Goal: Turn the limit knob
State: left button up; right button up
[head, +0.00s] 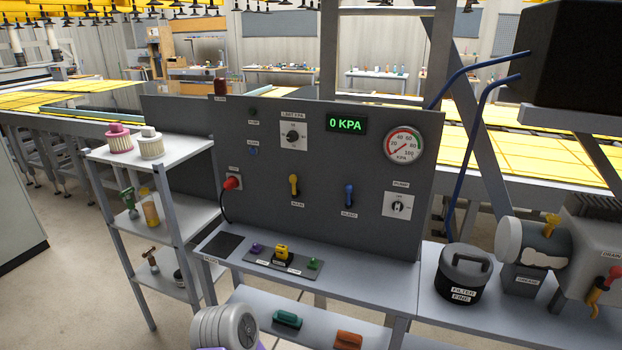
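The limit knob (292,136) is a small black rotary knob on a white square plate, under a label that reads LIMIT KPA. It sits at the upper middle of the grey upright panel (335,245). Its scale marks are too small to read, and I cannot tell its exact setting. The green display (346,125) to its right reads 0 KPA. The round gauge (403,146) has its red needle pointing to the lower left. Neither of my grippers shows in the head view.
A pump knob (397,205), a yellow lever (294,186) and a blue lever (349,196) are on the panel. A ledge below holds small coloured handles (282,253). A shelf rack (180,160) stands left; a black filter canister (462,273) stands right.

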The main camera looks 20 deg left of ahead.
aim_at(293, 136)
jog(key=z, duration=0.1)
jog(key=k, duration=1)
jog(key=u, duration=1.5)
jog(key=i, duration=1.85)
jog(key=z, duration=0.75)
